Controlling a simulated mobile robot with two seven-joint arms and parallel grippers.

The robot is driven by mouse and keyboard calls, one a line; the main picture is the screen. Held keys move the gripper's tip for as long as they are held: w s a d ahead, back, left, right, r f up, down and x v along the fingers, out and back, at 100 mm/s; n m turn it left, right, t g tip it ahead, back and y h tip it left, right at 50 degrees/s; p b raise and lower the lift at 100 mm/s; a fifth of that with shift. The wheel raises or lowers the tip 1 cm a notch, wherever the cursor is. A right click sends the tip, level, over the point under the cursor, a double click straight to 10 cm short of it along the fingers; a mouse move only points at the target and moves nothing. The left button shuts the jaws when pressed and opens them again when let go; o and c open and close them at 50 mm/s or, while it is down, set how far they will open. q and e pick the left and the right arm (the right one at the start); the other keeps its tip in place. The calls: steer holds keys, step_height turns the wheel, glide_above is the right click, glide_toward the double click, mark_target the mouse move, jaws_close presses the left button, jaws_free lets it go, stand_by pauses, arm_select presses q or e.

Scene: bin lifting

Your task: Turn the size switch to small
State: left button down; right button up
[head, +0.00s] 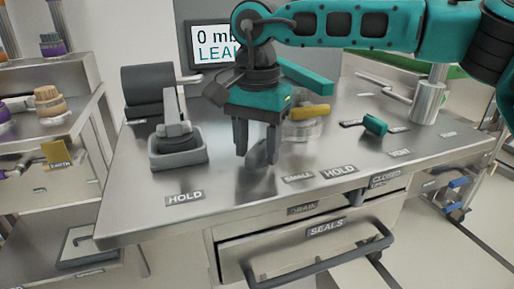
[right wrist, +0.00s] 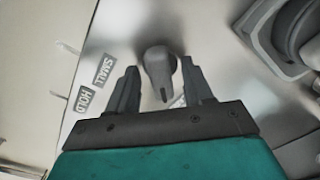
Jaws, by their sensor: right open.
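The size switch is a grey knob with a tapered pointer; it stands between the fingers in the right wrist view (right wrist: 158,68), its narrow end toward the gripper's palm. In the head view the knob (head: 257,156) is partly hidden by the fingers. The SMALL label (head: 298,177) lies to the right of the knob on the steel bench; in the right wrist view the label (right wrist: 103,70) is left of the fingers. My right gripper (head: 256,157) is open, pointing down, one finger on each side of the knob with gaps visible. My left gripper is not in view.
HOLD labels lie at the bench's front left (head: 185,198) and front right (head: 339,172). A grey block-shaped fixture (head: 178,155) stands left of the gripper. A drawer labelled SEALS (head: 326,228) is below.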

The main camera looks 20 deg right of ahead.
jaws_close()
stand_by(0.5)
